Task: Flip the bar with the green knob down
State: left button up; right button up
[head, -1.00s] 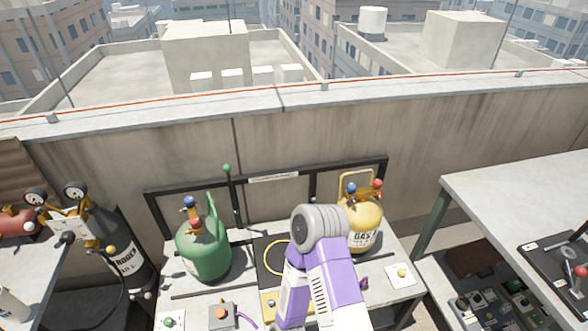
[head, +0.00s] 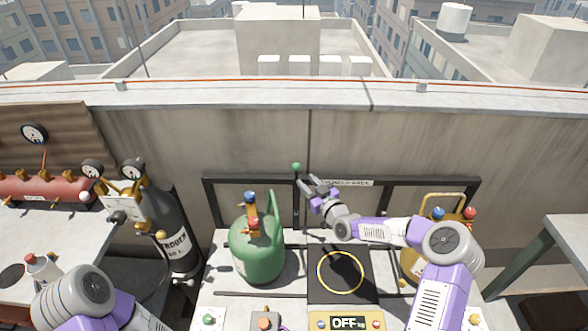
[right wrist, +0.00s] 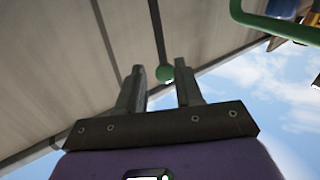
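The green knob (head: 297,166) tops a thin dark upright bar (head: 297,188) at the back of the bench, by the black frame in front of the parapet wall. My right gripper (head: 307,182) is open, its fingers just right of the bar and slightly below the knob.
A green cylinder (head: 257,250) stands left of the bar. A yellow cylinder (head: 412,262) is partly hidden behind my right arm. A black scale pad (head: 322,290) with a yellow ring lies between them, above an "OFF" display (head: 345,323). A grey nitrogen cylinder (head: 170,230) stands farther left.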

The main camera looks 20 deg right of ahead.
aim_at(297, 173)
jog(key=shift+b+x, duration=0.45)
jog(key=shift+x, duration=2.9)
jog(key=shift+a, duration=0.2)
grip_shut()
jog(key=shift+s, duration=0.1)
